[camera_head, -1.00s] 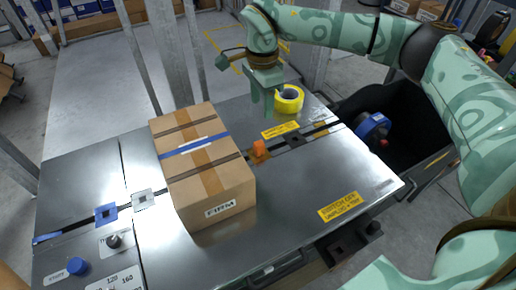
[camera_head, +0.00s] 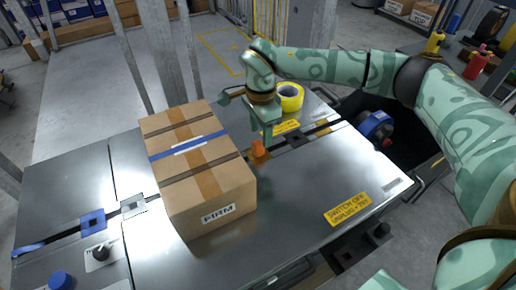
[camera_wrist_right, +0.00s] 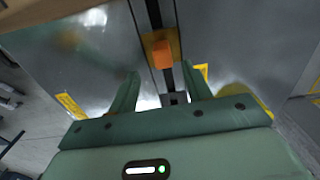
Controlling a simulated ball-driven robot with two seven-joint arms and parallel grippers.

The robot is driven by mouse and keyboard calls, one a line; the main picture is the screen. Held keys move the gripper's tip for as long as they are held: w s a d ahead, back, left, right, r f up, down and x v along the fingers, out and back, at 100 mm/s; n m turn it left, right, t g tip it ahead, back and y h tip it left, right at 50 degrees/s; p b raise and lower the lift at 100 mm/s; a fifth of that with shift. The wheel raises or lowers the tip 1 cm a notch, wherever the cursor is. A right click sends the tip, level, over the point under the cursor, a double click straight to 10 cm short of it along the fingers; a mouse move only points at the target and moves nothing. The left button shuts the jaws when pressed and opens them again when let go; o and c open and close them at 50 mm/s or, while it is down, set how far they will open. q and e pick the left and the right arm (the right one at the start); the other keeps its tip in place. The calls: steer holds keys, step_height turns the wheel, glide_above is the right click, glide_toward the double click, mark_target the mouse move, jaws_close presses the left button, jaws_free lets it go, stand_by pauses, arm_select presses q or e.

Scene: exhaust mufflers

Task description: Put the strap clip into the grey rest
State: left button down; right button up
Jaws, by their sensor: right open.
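The strap clip (camera_head: 258,149) is a small orange block on the metal table, just right of the box. In the right wrist view the clip (camera_wrist_right: 162,54) sits on a flat orange square over a dark slot. The grey rest (camera_head: 133,206) looks like a light grey square with a dark centre, on the slot line left of the box. My right gripper (camera_head: 267,138) is open and points down close beside the clip. In the wrist view its fingertips (camera_wrist_right: 160,76) are spread apart, with the clip ahead between their lines; contact is not visible. My left gripper is not in view.
A taped cardboard box (camera_head: 210,188) stands between the clip and the grey rest. A blue square (camera_head: 93,222) lies left of the grey rest. A yellow tape roll (camera_head: 290,96) is behind my right gripper. The table's front right (camera_head: 290,210) is clear.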

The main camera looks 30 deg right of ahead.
mark_target(258, 143)
steer(key=f+b, duration=0.1)
steer(key=f, duration=0.2)
steer(key=f+b, duration=0.1)
steer(key=shift+w+a+f+b, duration=0.2)
steer(key=shift+w+f+b, duration=0.05)
steer(key=shift+f+b, duration=0.1)
steer(key=shift+f, duration=0.4)
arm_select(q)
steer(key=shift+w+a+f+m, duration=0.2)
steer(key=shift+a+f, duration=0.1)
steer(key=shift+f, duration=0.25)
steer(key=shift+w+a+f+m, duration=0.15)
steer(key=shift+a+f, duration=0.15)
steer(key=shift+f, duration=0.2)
arm_select(e)
steer(key=shift+r, duration=0.1)
steer(key=c, duration=1)
